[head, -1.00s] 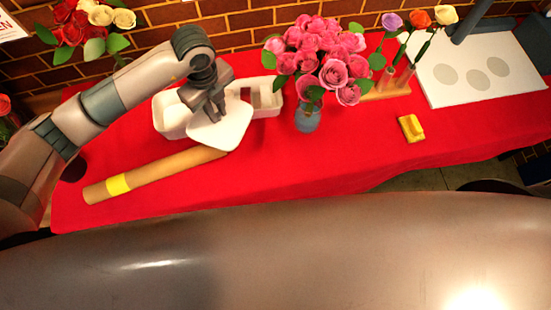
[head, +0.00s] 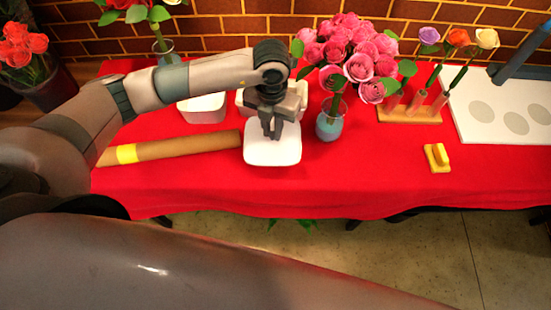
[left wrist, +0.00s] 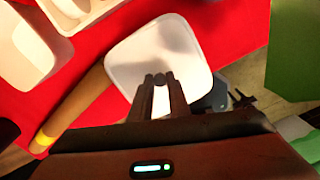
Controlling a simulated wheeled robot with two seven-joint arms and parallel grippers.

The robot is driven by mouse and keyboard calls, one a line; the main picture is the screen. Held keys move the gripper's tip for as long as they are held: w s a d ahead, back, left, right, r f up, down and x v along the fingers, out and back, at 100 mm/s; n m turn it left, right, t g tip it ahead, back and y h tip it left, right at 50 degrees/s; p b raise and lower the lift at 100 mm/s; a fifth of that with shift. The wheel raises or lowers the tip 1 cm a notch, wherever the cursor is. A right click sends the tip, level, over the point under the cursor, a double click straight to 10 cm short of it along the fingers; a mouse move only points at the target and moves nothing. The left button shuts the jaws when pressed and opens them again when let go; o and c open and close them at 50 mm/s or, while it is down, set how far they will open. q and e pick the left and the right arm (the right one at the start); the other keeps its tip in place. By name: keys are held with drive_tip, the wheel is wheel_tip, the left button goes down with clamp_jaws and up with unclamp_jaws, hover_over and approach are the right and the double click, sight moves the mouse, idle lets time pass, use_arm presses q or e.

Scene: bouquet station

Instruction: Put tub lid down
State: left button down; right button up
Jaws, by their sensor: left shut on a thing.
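The white tub lid (head: 273,153) is a rounded square near the front of the red table, left of the vase. My left gripper (head: 271,135) is over it, fingers pointing down and shut on its knob, which the fingers mostly hide. In the left wrist view the lid (left wrist: 185,42) lies beneath the fingertips (left wrist: 160,80). I cannot tell whether the lid touches the cloth. A white open tub (head: 202,108) stands behind and to the left. My right gripper is not in view.
A brown paper roll (head: 185,147) with a yellow band lies left of the lid. A vase (head: 330,124) of pink roses stands close on the right. A yellow block (head: 437,157) and a wooden flower rack (head: 410,115) are farther right. Red cloth (head: 370,175) is clear between.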

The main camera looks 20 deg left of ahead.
sight(273, 142)
use_arm(q)
drive_tip(key=shift+f+p, duration=0.3)
drive_tip(key=shift+f, duration=0.25)
wheel_tip(273, 142, down, 5)
drive_tip(key=shift+r+p, duration=0.2)
drive_tip(key=shift+p, duration=0.6)
drive_tip(key=shift+f, duration=0.3)
wheel_tip(273, 142, down, 3)
drive_tip(key=shift+r+p, duration=0.2)
drive_tip(key=shift+p, duration=0.4)
drive_tip(key=shift+f, duration=0.55)
